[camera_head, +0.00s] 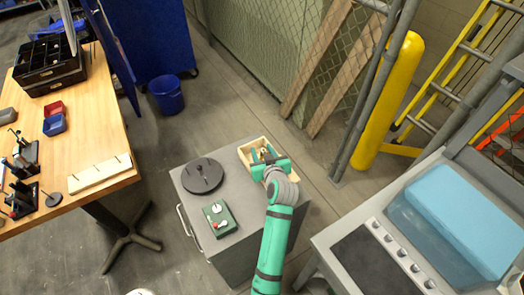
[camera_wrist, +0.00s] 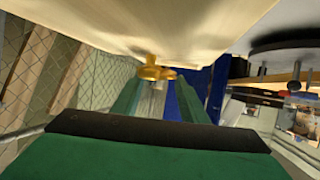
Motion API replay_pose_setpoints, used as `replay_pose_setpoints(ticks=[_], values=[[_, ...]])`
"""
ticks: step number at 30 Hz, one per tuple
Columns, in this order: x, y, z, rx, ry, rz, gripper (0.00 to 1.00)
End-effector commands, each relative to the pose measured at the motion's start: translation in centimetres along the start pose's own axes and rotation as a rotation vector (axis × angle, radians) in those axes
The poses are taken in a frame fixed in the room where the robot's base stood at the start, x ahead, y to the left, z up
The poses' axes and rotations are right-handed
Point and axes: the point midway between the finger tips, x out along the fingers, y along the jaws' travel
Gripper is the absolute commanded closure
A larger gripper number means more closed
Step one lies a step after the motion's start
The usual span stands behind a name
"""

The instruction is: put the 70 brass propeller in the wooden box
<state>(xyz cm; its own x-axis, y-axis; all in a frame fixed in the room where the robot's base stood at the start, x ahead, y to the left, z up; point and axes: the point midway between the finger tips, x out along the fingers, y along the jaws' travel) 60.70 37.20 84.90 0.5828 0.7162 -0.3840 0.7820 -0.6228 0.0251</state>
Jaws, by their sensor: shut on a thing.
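The wooden box (camera_head: 244,154) stands open on the grey cabinet, near its back right edge. My gripper (camera_head: 265,155) is over the box in the head view and covers part of its inside. In the wrist view a small brass propeller (camera_wrist: 152,72) sits between the tips of my two green fingers, and my gripper (camera_wrist: 157,86) is shut on it. The pale wooden box (camera_wrist: 150,22) fills the top of the wrist view, close to the propeller. I cannot tell whether the propeller touches the box. No number on the propeller can be read.
The grey cabinet top (camera_head: 238,240) also holds a dark round disc (camera_head: 203,176) and a green control box (camera_head: 219,219) with knobs. A wooden workbench (camera_head: 105,130) is at the left. A fence stands behind the cabinet.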

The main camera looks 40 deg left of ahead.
Motion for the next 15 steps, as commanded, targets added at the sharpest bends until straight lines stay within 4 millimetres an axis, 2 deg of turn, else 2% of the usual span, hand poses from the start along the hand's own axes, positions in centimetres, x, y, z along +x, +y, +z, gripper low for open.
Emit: replay_pose_setpoints(ticks=[10,11,12,13,15], values=[[0.26,-0.03,0.66,0.000,-0.001,0.000,0.88],[0.26,-0.03,0.69,0.000,-0.001,-0.001,0.56],[0.26,-0.04,0.68,0.000,-0.001,-0.001,0.46],[0.26,-0.04,0.68,0.000,-0.001,-0.001,0.42],[0.26,-0.04,0.67,0.000,-0.001,-0.001,0.42]])
